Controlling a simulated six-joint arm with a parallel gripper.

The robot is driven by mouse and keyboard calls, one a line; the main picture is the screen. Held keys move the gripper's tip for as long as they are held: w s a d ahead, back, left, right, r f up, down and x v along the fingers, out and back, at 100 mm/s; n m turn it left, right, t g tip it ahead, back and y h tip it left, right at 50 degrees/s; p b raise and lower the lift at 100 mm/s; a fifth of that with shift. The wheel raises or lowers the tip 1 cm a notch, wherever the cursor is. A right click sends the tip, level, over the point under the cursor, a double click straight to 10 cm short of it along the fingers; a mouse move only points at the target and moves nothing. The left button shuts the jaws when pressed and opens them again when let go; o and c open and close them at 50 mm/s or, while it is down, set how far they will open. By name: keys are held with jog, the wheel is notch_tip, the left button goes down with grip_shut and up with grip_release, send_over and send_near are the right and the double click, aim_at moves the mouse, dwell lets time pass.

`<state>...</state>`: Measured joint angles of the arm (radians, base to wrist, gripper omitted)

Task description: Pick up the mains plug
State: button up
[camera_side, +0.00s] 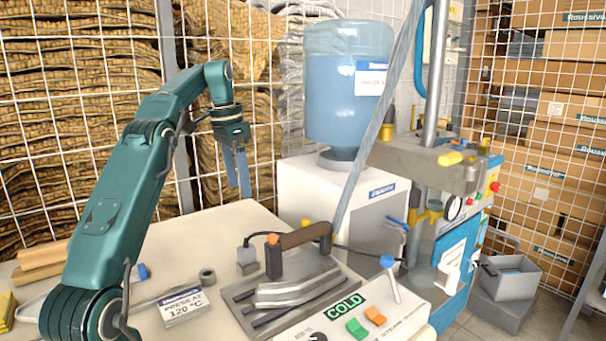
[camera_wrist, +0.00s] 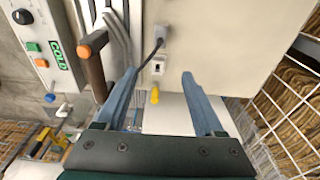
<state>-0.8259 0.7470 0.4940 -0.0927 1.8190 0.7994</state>
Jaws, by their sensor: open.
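The mains plug (camera_side: 246,262) is a small grey block on the cream worktop, left of the iron-like press tool with its brown handle (camera_side: 303,238). A dark cable leaves the plug toward that tool. In the wrist view the plug (camera_wrist: 164,32) lies near the top, with its cable bending toward the brown handle (camera_wrist: 93,70). My gripper (camera_side: 239,192) points down, open and empty, with its blue fingers above the plug and apart from it. In the wrist view its fingertips (camera_wrist: 158,75) are spread wide, below the plug in the picture. A small white fitting (camera_wrist: 158,65) shows between them.
The COLD control panel (camera_side: 355,318) is at the front right. A white cabinet with a blue water bottle (camera_side: 345,110) stands behind. Bare worktop lies behind the plug.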

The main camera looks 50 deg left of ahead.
aim_at(246, 247)
jog(key=f, duration=1.7)
jog(key=shift+w+f, duration=0.25)
jog(key=shift+w, duration=0.05)
grip_shut()
